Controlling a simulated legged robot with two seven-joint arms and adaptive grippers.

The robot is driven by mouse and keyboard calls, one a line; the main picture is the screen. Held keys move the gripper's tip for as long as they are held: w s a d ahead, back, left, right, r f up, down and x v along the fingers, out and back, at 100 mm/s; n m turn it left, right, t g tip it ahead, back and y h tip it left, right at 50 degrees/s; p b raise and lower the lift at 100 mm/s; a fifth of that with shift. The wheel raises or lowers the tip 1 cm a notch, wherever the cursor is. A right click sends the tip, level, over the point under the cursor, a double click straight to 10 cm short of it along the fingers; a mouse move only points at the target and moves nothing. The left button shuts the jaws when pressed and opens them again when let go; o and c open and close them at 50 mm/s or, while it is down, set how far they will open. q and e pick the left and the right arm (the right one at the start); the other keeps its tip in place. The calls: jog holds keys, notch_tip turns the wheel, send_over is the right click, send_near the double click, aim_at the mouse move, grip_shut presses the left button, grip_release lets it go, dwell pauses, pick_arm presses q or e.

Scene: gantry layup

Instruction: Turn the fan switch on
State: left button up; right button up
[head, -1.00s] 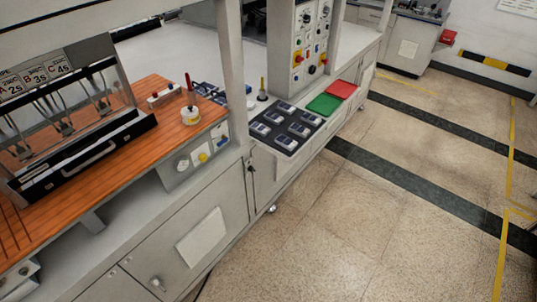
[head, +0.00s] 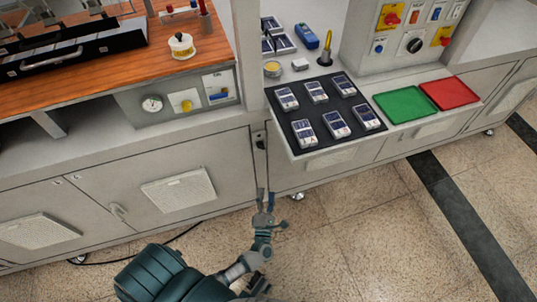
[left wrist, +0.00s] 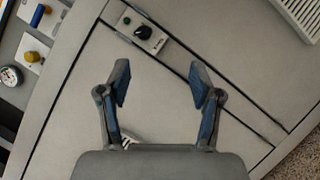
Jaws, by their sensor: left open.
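A small grey switch plate with a black knob (left wrist: 142,32) and a green button (left wrist: 127,20) is set in a narrow strip of the cabinet front in the left wrist view. Its label is too small to read, so I cannot tell if it is the fan switch. A small dark fitting shows on the post in the head view (head: 260,143). My left gripper (head: 265,204) is open and empty in front of the cabinet, below that fitting. In the left wrist view its fingers (left wrist: 159,80) are spread, apart from the knob. My right gripper is out of view.
A panel with a gauge (head: 152,104), yellow knob (head: 186,105) and blue lever (head: 218,97) is left of the post. A black mat (head: 298,118) with several devices, a green tray (head: 405,104) and a red tray (head: 450,93) lie on the right counter. A control box (head: 400,40) stands behind.

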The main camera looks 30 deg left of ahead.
pick_arm(q)
jog(key=a+r+n+g+y, duration=0.1)
jog(key=a+n+y, duration=0.1)
jog(key=a+n, duration=0.2)
send_near(263, 148)
jog(key=x, duration=0.4)
jog(key=w+a, duration=0.2)
jog(key=a, duration=0.1)
jog(key=w+a, duration=0.1)
jog(key=w, duration=0.1)
jog(key=shift+w+a+r, duration=0.1)
jog(key=shift+a+r, duration=0.1)
jog(key=shift+r, duration=0.05)
jog(key=shift+d+r, duration=0.3)
jog(key=shift+d, duration=0.55)
jog(key=shift+c, duration=1.4)
jog(key=shift+m, duration=0.3)
jog(key=c, duration=0.8)
jog(key=shift+a+f, duration=0.15)
jog(key=shift+a, duration=0.35)
jog(key=shift+c, duration=0.4)
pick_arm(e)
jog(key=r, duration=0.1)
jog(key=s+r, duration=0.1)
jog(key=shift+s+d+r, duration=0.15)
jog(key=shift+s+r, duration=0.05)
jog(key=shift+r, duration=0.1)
